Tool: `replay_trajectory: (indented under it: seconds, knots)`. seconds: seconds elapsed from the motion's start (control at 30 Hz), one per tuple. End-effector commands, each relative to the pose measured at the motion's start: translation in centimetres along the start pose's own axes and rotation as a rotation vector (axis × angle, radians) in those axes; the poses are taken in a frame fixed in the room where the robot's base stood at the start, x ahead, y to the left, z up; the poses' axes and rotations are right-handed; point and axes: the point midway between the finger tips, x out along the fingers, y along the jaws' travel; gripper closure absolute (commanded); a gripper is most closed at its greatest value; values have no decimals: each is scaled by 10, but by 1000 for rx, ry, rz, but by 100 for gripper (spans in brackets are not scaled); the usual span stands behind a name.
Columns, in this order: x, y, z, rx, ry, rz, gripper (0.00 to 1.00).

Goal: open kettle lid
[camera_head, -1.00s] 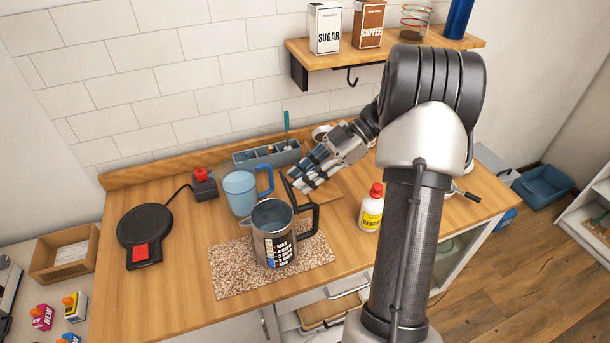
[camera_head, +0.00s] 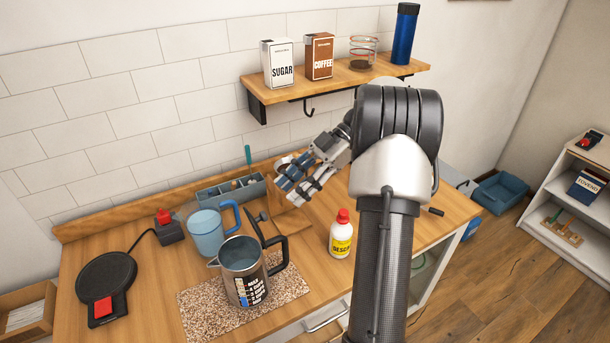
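The steel kettle (camera_head: 243,283) stands upright on a speckled mat (camera_head: 205,309), its black handle to the right and spout to the left. Its mouth is uncovered and the inside shows. The dark lid (camera_head: 254,229) stands raised, nearly edge-on, at the rear of the rim. My gripper (camera_head: 285,194) is behind and to the right of the kettle, above the counter, apart from the lid and handle. Nothing is visible in it. Its fingers are small and overlap in this view, so their opening is unclear.
A blue pitcher (camera_head: 206,236) stands close behind the kettle. A white bottle with a red cap (camera_head: 341,238) stands to the right, near my arm. A round black base (camera_head: 105,279) lies left. A wall shelf (camera_head: 345,88) and a grey organiser (camera_head: 222,196) are behind.

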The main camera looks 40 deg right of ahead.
Motion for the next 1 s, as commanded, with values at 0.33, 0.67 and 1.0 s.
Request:
replay_trajectory:
  seconds: [0.33,0.67,1.0]
  knots:
    - [-40,0,0,0,0,0,61]
    - [-41,0,0,0,1,-1,61]
    - [-37,0,-7,20,-16,-8,61]
